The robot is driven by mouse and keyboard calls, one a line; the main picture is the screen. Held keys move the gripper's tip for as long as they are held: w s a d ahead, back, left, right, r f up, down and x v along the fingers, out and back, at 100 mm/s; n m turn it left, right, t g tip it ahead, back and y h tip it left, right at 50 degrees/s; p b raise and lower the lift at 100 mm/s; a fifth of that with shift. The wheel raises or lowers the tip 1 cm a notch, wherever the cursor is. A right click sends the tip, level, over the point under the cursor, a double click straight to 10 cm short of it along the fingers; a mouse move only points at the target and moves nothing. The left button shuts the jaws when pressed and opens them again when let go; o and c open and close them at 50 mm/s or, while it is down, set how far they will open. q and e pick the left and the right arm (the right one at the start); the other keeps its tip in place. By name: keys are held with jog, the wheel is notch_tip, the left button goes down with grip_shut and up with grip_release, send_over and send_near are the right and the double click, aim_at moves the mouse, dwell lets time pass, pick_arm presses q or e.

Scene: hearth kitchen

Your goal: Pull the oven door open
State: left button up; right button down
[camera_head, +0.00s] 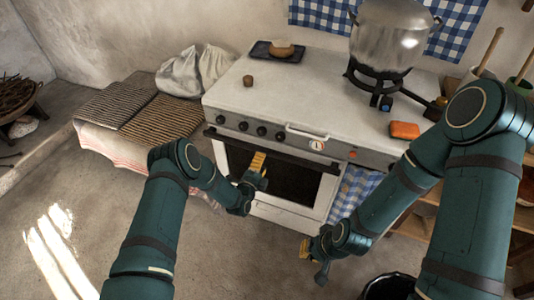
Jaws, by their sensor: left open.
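The white oven door (286,212) with a dark window is on the front of the white stove (300,95). It looks shut. A long dark handle bar (225,138) runs along its top edge, below the knobs. My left gripper (258,167) is open, with yellow finger pads, in front of the door just below the bar. I cannot tell whether it touches the bar or the door. It hides part of the window. My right gripper (312,259) is low, in front of the stove's lower right corner, apart from the door; its jaw opening is unclear.
A big metal pot (388,37) stands on a burner, with an orange block (404,130) nearby. A low bench with woven mats (162,116) is left of the stove, wooden shelves right. A black bin (388,287) is at the bottom.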

aim_at(266, 153)
pick_arm(q)
jog(key=shift+b+x, duration=0.6)
jog(key=shift+x, duration=2.55)
grip_shut()
